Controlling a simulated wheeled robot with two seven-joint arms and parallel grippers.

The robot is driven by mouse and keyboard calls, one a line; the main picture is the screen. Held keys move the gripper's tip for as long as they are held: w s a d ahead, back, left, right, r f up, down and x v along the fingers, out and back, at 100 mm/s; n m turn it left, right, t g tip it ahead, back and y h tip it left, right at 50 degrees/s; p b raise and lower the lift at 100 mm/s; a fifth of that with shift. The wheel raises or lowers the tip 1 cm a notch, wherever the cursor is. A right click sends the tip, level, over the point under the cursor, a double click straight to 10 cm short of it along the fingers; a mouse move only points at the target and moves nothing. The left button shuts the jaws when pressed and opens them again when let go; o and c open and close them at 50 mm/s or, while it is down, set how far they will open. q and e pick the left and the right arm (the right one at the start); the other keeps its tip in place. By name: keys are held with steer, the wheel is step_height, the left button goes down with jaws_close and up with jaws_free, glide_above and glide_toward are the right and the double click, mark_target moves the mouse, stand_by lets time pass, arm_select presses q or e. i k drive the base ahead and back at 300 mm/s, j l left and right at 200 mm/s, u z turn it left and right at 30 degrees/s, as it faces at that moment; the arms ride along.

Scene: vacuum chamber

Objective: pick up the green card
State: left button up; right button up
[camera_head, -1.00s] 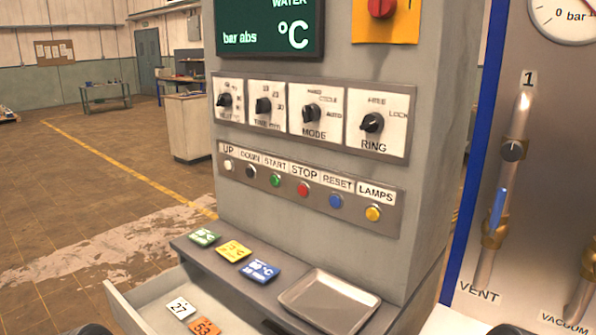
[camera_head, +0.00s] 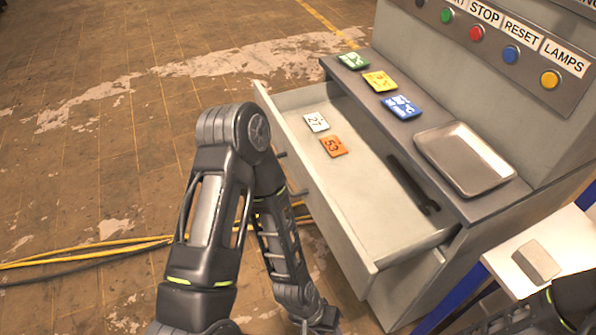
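The green card (camera_head: 352,61) lies flat on the narrow ledge of the grey console, at the ledge's far left end. A yellow card (camera_head: 380,81) and a blue card (camera_head: 402,107) lie beside it in a row. My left arm rises from the bottom and bends down in front of the open drawer, well short of the green card. My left gripper's fingers cannot be made out at the arm's lower end. Part of my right arm shows at the bottom right corner, with its gripper out of view.
The open drawer (camera_head: 372,238) holds a white card (camera_head: 316,122), an orange card (camera_head: 333,146) and a dark tool (camera_head: 414,184). A metal tray (camera_head: 464,158) sits on the ledge. Yellow and black cables (camera_head: 85,254) lie on the floor. A white surface at right carries a grey block (camera_head: 537,261).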

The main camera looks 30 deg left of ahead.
mark_target(353, 61)
steer(key=k, duration=0.6)
steer(key=u, duration=1.75)
steer(key=i, duration=1.05)
steer(key=i+z, duration=0.2)
steer(key=i, duration=1)
steer(key=i+j+z, duration=0.2)
steer(key=i, duration=1.05)
steer(key=i+l+z, duration=0.2)
steer(key=i+z, duration=0.7)
steer(key=i, duration=0.15)
steer(key=i+j+z, duration=0.25)
steer(key=i+z, duration=0.4)
steer(key=i, duration=0.25)
